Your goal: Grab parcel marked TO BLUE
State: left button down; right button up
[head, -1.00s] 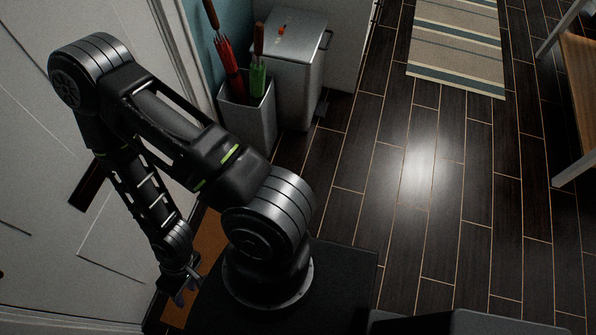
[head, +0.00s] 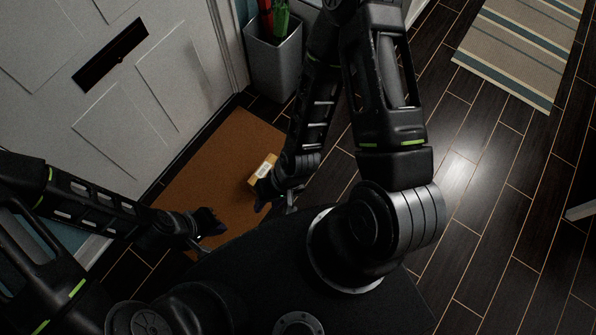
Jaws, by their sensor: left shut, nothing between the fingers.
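A small yellow-tan parcel (head: 264,168) with a pale label lies on the brown doormat (head: 205,165) in the head view. The writing on its label is too small to read. My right gripper (head: 272,203) is right beside the parcel's near side in the picture and overlaps its lower edge; I cannot tell whether they touch or whether its fingers are apart. My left gripper (head: 218,228) is shut and empty over the near part of the mat, left of and nearer than the parcel.
A white panelled door (head: 120,100) with a dark mail slot (head: 110,55) stands behind the mat. A grey umbrella bin (head: 275,68) stands past the mat's far end. A striped rug (head: 520,50) lies at the upper right.

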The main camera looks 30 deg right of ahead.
aim_at(268, 164)
jog(key=k+l+z, duration=0.1)
jog(key=k+l, duration=0.5)
jog(key=k, duration=0.15)
jog(key=j+z, duration=0.1)
jog(key=z, duration=0.35)
jog(key=i+j+z, duration=0.1)
jog(key=z, duration=0.35)
jog(key=j+z, duration=0.15)
jog(key=z, duration=0.3)
jog(key=j+z, duration=0.1)
jog(key=z, duration=0.35)
jog(key=j+z, duration=0.15)
jog(key=z, duration=0.3)
jog(key=k+j+z, duration=0.35)
jog(key=j+z, duration=0.15)
jog(key=k+j+z, duration=0.45)
jog(key=k+j, duration=0.7)
jog(key=j+z, duration=0.05)
jog(key=j, duration=0.05)
